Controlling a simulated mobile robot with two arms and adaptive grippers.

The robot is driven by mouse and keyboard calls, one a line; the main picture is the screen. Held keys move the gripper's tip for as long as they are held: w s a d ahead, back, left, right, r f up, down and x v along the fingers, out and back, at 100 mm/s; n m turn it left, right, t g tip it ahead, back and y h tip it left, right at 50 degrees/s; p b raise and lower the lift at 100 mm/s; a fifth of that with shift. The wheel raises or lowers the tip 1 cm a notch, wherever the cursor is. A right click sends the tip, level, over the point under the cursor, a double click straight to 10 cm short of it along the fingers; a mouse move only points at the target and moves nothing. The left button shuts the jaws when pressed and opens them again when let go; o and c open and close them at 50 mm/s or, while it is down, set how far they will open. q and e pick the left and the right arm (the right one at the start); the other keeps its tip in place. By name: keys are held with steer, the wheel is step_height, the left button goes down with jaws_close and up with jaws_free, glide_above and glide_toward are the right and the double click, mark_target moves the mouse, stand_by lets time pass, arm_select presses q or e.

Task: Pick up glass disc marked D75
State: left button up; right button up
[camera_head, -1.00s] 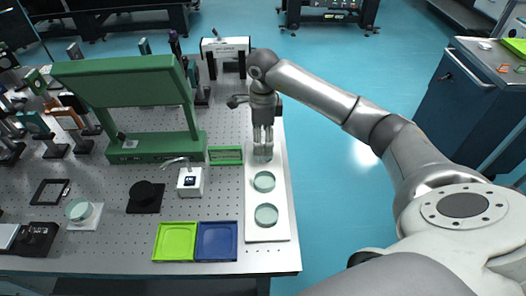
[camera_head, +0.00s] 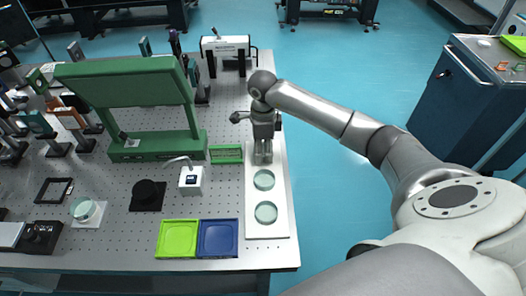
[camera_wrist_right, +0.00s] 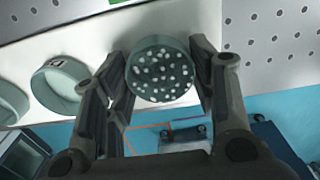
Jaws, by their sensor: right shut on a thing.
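In the head view my right gripper (camera_head: 263,158) is at the far end of a white strip (camera_head: 266,229). In the right wrist view the gripper (camera_wrist_right: 163,80) is shut on a round glass disc (camera_wrist_right: 160,69), gripped by its sides, with pale speckles showing across its face. No marking can be read on it. Two other pale green glass discs lie on the strip, a middle one (camera_head: 264,180) and a near one (camera_head: 266,212). In the wrist view, one neighbouring disc (camera_wrist_right: 60,85) shows a small dark unreadable mark. My left gripper is not in view.
A green frame (camera_head: 120,68) stands left of the gripper, with a small green box (camera_head: 226,154) beside the strip. Green (camera_head: 178,239) and blue (camera_head: 218,239) trays lie at the front. A white device (camera_head: 190,180) stands left of the strip. Open floor lies right of the table.

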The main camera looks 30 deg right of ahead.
steer(key=shift+c, duration=0.7)
